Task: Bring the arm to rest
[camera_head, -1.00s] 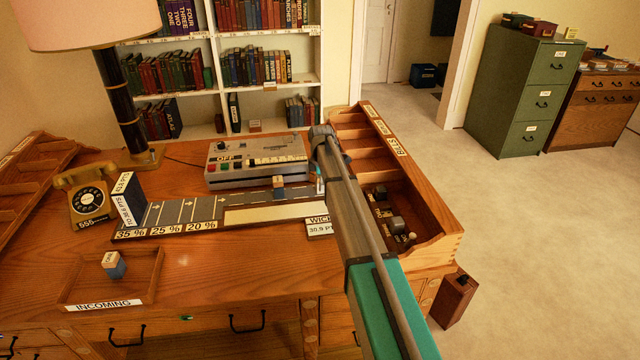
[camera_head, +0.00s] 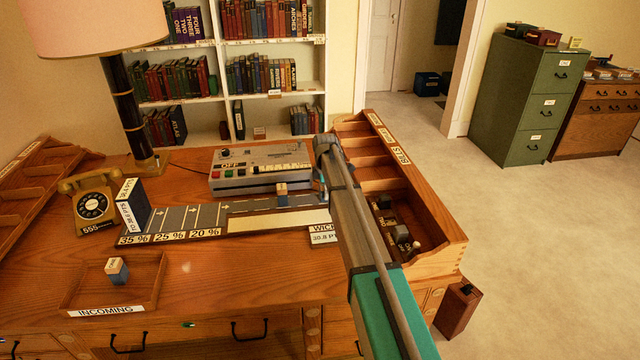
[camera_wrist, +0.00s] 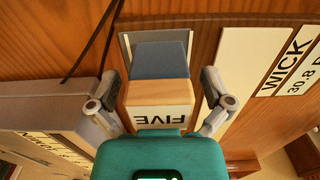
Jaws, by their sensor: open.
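My arm (camera_head: 365,230) reaches forward over the right side of the desk. In the head view it hides most of my gripper. In the wrist view my gripper (camera_wrist: 160,82) is open, with one finger on each side of a wood-and-blue block marked FIVE (camera_wrist: 158,92). In the head view a similar block (camera_head: 282,195) stands on the grey lane board (camera_head: 182,217), just left of the arm's end.
A grey machine marked OFF (camera_head: 230,182) stands behind the board. A wooden pigeonhole rack (camera_head: 436,214) lies close along the arm's right. An INCOMING tray (camera_head: 152,280) holds another block (camera_head: 117,269). A telephone (camera_head: 92,205) and a lamp (camera_head: 128,110) stand at left.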

